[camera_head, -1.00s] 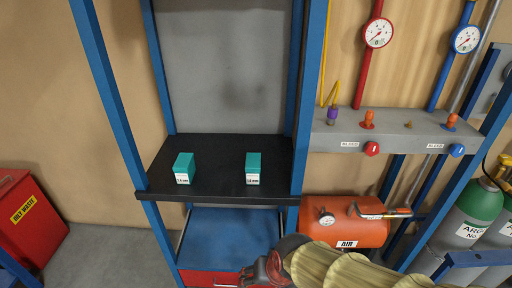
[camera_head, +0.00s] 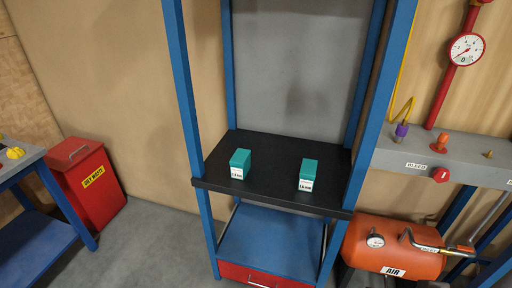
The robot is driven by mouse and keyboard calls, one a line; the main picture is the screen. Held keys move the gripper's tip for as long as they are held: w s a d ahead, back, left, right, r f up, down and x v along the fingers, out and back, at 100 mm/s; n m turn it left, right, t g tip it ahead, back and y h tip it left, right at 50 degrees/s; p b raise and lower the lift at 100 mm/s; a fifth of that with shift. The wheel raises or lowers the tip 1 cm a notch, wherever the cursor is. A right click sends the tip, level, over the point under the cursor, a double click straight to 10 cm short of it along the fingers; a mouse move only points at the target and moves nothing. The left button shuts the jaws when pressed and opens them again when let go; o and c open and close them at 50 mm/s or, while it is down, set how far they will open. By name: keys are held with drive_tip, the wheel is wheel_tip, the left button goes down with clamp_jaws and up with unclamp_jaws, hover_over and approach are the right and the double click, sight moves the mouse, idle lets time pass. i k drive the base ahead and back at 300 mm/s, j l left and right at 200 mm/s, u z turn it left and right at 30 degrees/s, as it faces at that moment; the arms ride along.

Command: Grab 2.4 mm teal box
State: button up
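Two teal boxes stand apart on the black shelf (camera_head: 272,185) of the blue-framed rack. The left teal box (camera_head: 241,159) and the right teal box (camera_head: 309,170) look alike, each with a white label low on its front. The label print is too small to read with certainty, so I cannot tell which one is the 2.4 mm box. Both stand upright with free space around them. My gripper is not in view.
Blue rack posts (camera_head: 184,85) flank the shelf at left and right, and a grey back panel (camera_head: 300,60) closes it behind. An orange air tank (camera_head: 395,245) is at lower right. A red waste bin (camera_head: 92,185) and blue bench (camera_head: 45,235) are at left.

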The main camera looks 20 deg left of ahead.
sight(240, 164)
drive_tip(key=i+j, duration=0.1)
drive_tip(key=j, duration=0.25)
drive_tip(key=i+j, duration=0.15)
drive_tip(key=j, duration=0.2)
drive_tip(key=i+j, duration=0.1)
drive_tip(key=j, duration=0.25)
drive_tip(key=i+j, duration=0.15)
drive_tip(key=j, duration=0.2)
